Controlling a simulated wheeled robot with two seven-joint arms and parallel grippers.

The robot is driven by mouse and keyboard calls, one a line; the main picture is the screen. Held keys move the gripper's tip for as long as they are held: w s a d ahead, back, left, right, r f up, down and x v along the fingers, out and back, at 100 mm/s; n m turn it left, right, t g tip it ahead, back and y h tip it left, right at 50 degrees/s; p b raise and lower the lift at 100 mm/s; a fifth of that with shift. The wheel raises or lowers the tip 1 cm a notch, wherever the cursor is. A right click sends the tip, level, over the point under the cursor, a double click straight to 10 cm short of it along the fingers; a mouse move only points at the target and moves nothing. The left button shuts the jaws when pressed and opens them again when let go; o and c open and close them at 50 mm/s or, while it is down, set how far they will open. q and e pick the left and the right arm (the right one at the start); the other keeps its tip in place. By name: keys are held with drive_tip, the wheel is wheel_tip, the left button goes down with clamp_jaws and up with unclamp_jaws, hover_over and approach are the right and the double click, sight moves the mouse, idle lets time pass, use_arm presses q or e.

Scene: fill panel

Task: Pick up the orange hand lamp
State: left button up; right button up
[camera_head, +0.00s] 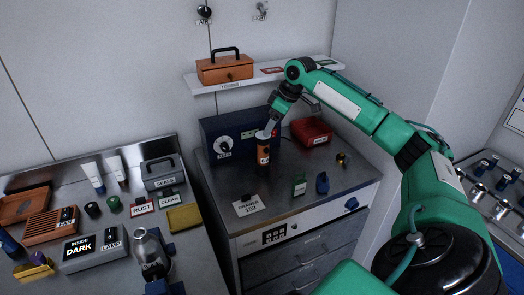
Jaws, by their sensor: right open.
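An upright orange cylinder with dark bands and a small label, seemingly the orange hand lamp (263,155), stands on the grey metal cabinet top, in front of a dark blue box. My right arm, green, reaches in from the right. Its gripper (269,131) points down at the top of the orange cylinder and is open. The fingers overlap its upper end in the picture; I cannot tell whether they touch it. The gripper partly hides the top.
The dark blue box (222,137) with a dial stands close behind. A red box (312,131), a green item (299,185) and a blue item (322,183) stand to the right. A shelf (200,87) with an orange toolbox (225,69) hangs above. The left bench is cluttered.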

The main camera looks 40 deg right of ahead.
sight(261, 141)
drive_tip(key=x, duration=0.3)
drive_tip(key=shift+w, duration=0.1)
drive_tip(key=shift+w+a+f+p, duration=0.1)
drive_tip(key=shift+w+f+p, duration=0.1)
drive_tip(key=shift+f+p, duration=0.15)
drive_tip(key=shift+w+a+f, duration=0.1)
drive_tip(key=shift+a+f, duration=0.05)
drive_tip(key=shift+f, duration=0.2)
drive_tip(key=p+x, duration=0.1)
drive_tip(key=x, duration=0.2)
drive_tip(key=shift+w+a+f+p, duration=0.2)
drive_tip(key=shift+w+f+p, duration=0.05)
drive_tip(key=shift+f+p, duration=0.1)
drive_tip(key=shift+w+f, duration=0.1)
drive_tip(key=shift+f, duration=0.2)
use_arm(q)
drive_tip(key=r, duration=0.1)
drive_tip(key=w+r, duration=0.1)
drive_tip(key=shift+r, duration=0.35)
use_arm(e)
drive_tip(key=shift+c, duration=0.4)
drive_tip(key=c, duration=1.1)
